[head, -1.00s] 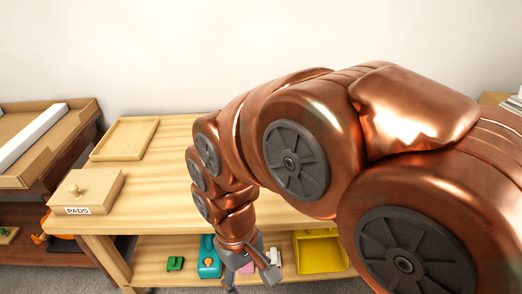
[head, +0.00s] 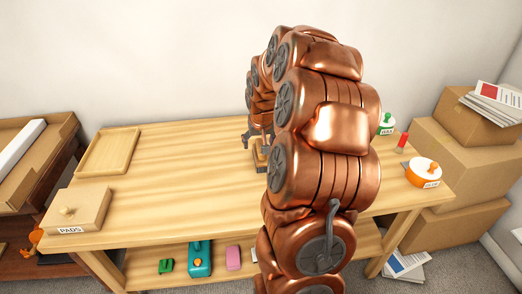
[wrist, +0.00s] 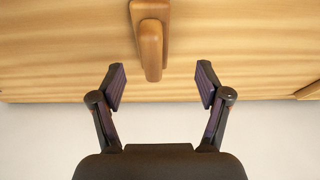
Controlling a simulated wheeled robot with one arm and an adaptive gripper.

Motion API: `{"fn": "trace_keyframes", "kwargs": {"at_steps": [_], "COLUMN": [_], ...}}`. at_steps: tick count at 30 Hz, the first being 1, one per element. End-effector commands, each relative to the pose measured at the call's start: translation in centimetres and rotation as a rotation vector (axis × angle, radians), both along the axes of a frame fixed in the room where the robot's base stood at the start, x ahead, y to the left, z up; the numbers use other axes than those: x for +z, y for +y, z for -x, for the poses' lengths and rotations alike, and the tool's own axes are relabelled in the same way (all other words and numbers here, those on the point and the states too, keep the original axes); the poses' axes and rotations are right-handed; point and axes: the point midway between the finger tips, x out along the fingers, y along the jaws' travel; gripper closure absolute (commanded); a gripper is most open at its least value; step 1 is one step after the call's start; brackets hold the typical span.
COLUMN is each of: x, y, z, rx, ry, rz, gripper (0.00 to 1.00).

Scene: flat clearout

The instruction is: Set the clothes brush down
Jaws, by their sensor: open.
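A wooden clothes brush (wrist: 151,45) lies on the pale wooden table top (head: 175,160). In the wrist view its rounded handle points toward my gripper (wrist: 161,82). My gripper is open, with a finger on either side of the line of the handle.
A shallow wooden tray (head: 108,152) and a box marked PADS (head: 85,210) stand on the table's left. Cardboard boxes (head: 460,160) stand beyond. The middle left of the table is clear.

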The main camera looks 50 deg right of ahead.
Motion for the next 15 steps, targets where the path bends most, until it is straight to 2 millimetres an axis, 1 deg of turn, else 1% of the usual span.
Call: {"fn": "trace_keyframes", "kwargs": {"at_steps": [1,4,12,15], "x": [0.2,0.1,-1.9,-2.4], "y": [-1.2,-2.3,-2.8,-2.9], "z": [0.0,-0.1,-0.7,-0.9], "rx": [-0.016,-0.031,-0.034,-0.034], "ry": [-0.010,-0.020,-0.019,-0.022], "rz": [0.007,0.014,0.013,0.014], "gripper": [0.24,0.24,0.24,0.24]}}
